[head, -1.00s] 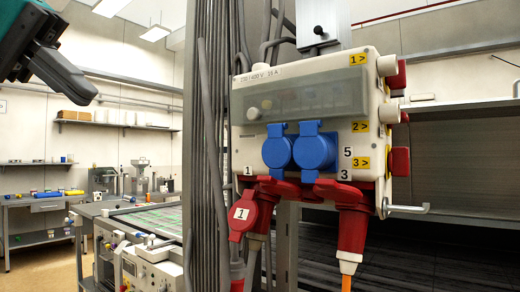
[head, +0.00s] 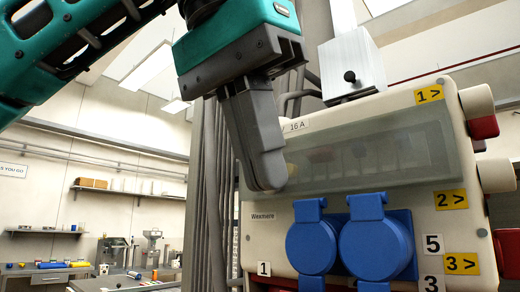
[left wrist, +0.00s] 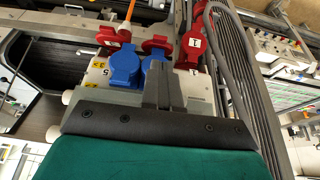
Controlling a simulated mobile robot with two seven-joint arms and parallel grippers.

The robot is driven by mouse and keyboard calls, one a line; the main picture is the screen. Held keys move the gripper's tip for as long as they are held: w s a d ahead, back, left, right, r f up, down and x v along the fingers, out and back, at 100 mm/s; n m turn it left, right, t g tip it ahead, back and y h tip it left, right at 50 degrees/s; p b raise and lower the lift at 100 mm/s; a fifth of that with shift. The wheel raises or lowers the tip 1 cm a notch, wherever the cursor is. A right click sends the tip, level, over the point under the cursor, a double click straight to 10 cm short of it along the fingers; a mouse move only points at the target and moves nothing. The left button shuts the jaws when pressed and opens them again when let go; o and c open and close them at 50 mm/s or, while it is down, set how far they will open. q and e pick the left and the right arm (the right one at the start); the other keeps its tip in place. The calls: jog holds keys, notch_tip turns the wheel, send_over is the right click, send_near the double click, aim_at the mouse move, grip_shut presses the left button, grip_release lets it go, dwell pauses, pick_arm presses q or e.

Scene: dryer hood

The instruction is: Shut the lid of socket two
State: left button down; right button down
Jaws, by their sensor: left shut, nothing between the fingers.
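The cream socket box (head: 240,212) carries two blue round lids on its front, a left one (head: 312,245) and a right one (head: 376,248). Both look flat against the box. A yellow "2 >" label (head: 450,199) sits at its right edge; which socket it marks is not clear. My left gripper (head: 265,185) is shut and empty, pointing down before the box's upper left, over the clear cover's left end. In the left wrist view its fingers (left wrist: 163,88) point toward the box's front, near the blue lids (left wrist: 126,68). Whether they touch is unclear. My right gripper is out of view.
Grey pipes (head: 210,190) run vertically left of the box. Shelves and benches lie far behind.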

pick_arm(q)
jog(key=shift+b+x, duration=0.55)
jog(key=shift+x, duration=3.35)
jog(key=shift+w+a, duration=0.1)
